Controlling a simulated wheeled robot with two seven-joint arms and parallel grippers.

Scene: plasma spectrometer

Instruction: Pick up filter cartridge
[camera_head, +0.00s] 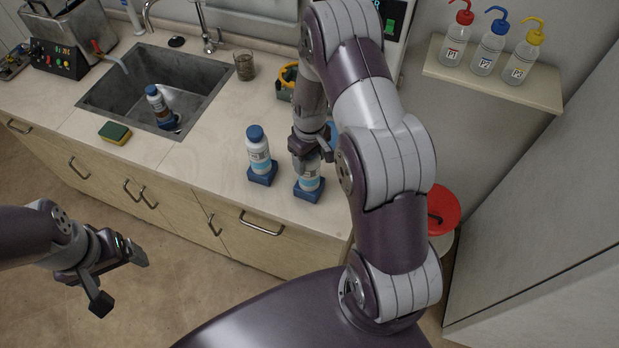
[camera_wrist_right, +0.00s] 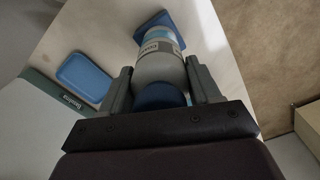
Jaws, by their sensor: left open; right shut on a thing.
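A white bottle-shaped cartridge (camera_head: 309,183) with a label stands upright at the counter's front edge, its foot at a blue square base (camera_head: 309,194). My right gripper (camera_head: 307,158) is over it, shut on its upper part. In the right wrist view the fingers close on both sides of the cartridge (camera_wrist_right: 160,65), near its blue cap (camera_wrist_right: 159,96). A similar blue-capped bottle (camera_head: 258,150) stands in a blue base just left of it. A third, brownish one (camera_head: 158,104) is in the sink. I cannot tell by label which is the filter cartridge. My left gripper (camera_head: 121,281) is open and empty, above the floor.
The sink (camera_head: 98,98) is at the back left, with a sponge (camera_head: 115,132) in front of it. A brown beaker (camera_head: 245,66) stands behind the bottles. A blue tray (camera_wrist_right: 85,77) lies beside the held cartridge. A red-lidded bin (camera_head: 446,212) stands right of the counter.

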